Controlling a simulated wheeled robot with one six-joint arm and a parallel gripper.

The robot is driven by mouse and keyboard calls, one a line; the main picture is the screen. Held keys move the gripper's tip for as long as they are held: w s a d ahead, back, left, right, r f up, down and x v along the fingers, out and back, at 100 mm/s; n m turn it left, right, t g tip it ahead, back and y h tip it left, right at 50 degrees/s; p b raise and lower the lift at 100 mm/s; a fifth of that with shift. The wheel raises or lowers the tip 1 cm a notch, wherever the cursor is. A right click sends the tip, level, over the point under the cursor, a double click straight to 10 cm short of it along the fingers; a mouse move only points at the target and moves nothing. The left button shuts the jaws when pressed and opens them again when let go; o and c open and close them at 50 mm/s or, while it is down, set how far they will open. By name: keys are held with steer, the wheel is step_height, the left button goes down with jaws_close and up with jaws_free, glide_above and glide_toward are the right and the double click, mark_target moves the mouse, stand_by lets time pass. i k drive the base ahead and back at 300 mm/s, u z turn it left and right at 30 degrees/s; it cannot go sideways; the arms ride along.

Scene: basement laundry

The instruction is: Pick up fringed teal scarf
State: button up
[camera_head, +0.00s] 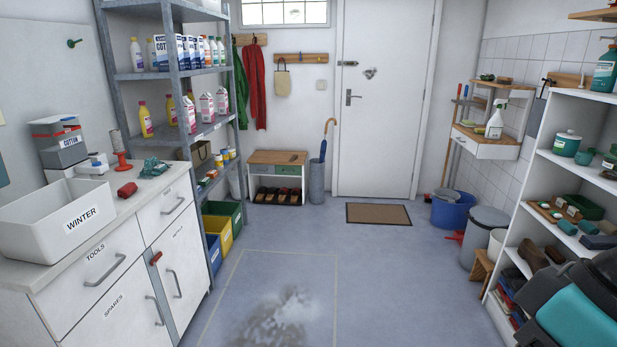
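A small crumpled teal cloth (154,167) lies on the white counter at the left, toward its far end. It looks like the scarf, but it is too small to make out any fringe. It rests beside a red-based spool and behind a dark red item. My gripper is not in view. A dark and teal shape at the lower right edge appears to be part of my own arm.
A white bin marked WINTER (65,218) stands on the counter (150,195); a red roll (127,190) lies near the cloth. A grey metal shelf (170,75) rises behind. Open floor (370,270) lies ahead, with a white shelf (545,160) at right.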

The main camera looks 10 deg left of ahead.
mark_target(153, 166)
steer(key=u, duration=0.3)
steer(key=i, duration=2)
steer(key=u, duration=1.4)
steer(key=i, duration=1.85)
steer(key=u, duration=0.65)
